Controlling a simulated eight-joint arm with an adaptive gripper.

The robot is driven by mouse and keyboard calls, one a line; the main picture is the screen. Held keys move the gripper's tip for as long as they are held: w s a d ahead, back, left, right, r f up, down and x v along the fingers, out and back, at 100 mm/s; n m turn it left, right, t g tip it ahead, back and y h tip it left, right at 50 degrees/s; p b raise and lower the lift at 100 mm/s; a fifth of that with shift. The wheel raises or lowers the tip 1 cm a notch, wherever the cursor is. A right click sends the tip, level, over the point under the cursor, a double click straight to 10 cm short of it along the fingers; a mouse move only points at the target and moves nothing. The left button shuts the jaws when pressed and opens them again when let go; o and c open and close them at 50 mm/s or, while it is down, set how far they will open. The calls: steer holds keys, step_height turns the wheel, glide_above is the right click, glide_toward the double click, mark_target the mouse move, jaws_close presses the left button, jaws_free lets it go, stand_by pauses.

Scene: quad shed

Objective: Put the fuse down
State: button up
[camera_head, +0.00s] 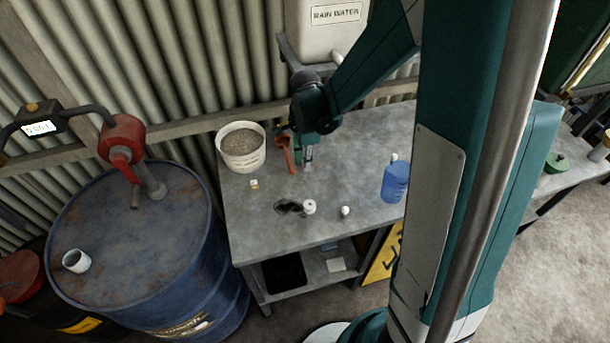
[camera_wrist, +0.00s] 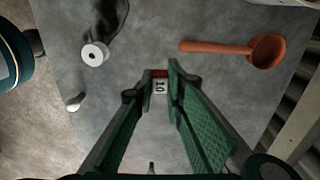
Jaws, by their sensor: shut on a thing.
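The fuse (camera_wrist: 160,87) shows in the wrist view as a small pale block marked "10" with a red end. It sits between the tips of my gripper (camera_wrist: 160,84), which is shut on it. In the head view my gripper (camera_head: 307,164) points down over the back part of the grey workbench (camera_head: 254,222), just right of the orange scoop. I cannot tell whether the fuse touches the bench top.
An orange scoop (camera_head: 284,150) and a grain-filled bucket (camera_head: 230,160) stand left. A white roll (camera_head: 309,207), black item (camera_head: 287,207), white knob (camera_head: 345,211) and blue jug (camera_head: 395,184) are nearer the front. Bare bench lies between my gripper and the jug.

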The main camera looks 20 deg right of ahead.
mark_target(305, 181)
steer(key=shift+f, duration=1.45)
steer(key=shift+f, duration=2.1)
steer(key=shift+f, duration=0.15)
steer(key=o, duration=0.4)
steer(key=shift+r, duration=6.15)
